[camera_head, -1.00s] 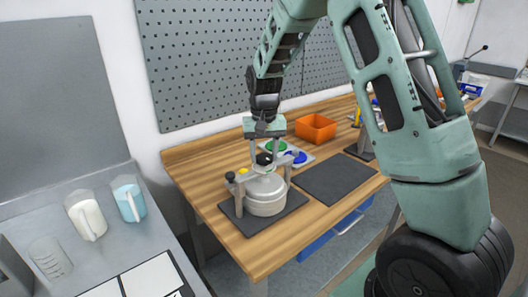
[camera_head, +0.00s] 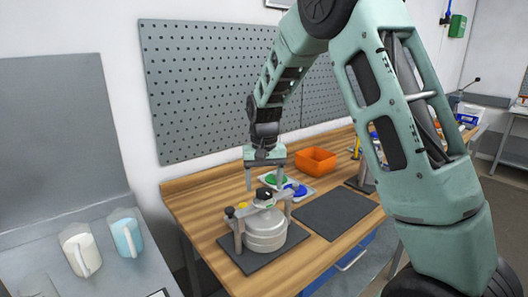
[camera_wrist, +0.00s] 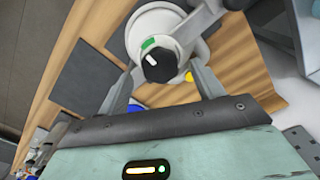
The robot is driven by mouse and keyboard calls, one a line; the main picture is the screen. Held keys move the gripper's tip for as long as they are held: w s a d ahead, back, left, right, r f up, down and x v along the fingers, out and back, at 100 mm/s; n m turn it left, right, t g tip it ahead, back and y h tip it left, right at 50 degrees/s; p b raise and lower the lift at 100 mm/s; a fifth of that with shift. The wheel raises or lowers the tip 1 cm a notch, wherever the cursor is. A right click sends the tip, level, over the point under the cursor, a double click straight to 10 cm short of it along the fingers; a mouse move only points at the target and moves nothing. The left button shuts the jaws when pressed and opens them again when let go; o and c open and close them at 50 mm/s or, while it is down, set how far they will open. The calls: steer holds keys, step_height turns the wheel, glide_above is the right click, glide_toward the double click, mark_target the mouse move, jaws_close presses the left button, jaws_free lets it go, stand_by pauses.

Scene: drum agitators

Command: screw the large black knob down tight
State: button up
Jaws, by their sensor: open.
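The large black knob (camera_head: 264,193) sits on top of a clamp bar over a round grey-white metal pot (camera_head: 266,238). A white line marks its top in the wrist view (camera_wrist: 151,59), beside a green mark on the bar. My gripper (camera_head: 265,186) is above the knob, pointing down, with its two fingers apart. In the wrist view the fingers of my gripper (camera_wrist: 164,68) show on either side of the knob, with a gap to each. I cannot see contact with it. The knob's underside and thread are hidden.
The pot stands on a dark mat (camera_head: 250,263) on a wooden bench. A small black knob (camera_head: 230,212) and a yellow part (camera_head: 242,205) are on its left. Behind are green and blue round items and an orange bin (camera_head: 315,160). Another dark mat (camera_head: 334,213) is clear.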

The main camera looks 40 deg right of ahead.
mark_target(264, 191)
step_height(264, 191, up, 16)
steer(key=b, duration=0.1)
steer(key=shift+b, duration=0.3)
stand_by(0.3)
steer(key=s+a+f+n, duration=0.2)
steer(key=s+a+f, duration=0.15)
steer(key=a, duration=0.35)
steer(key=s+a+f+n+y, duration=0.1)
steer(key=s+a+f+n, duration=0.2)
steer(key=a, duration=0.4)
steer(key=s+a+f+n, duration=0.2)
steer(key=s+a, duration=0.3)
steer(key=a, duration=0.2)
steer(key=s+a+f+n, duration=0.2)
steer(key=s+f+n, duration=0.1)
steer(key=s, duration=0.6)
steer(key=s+a+f+n, duration=0.3)
steer(key=s+f, duration=0.1)
steer(key=s, duration=0.5)
steer(key=shift+s+a+f+n, duration=0.15)
steer(key=shift+a+f+n, duration=0.05)
steer(key=shift+a+n, duration=0.1)
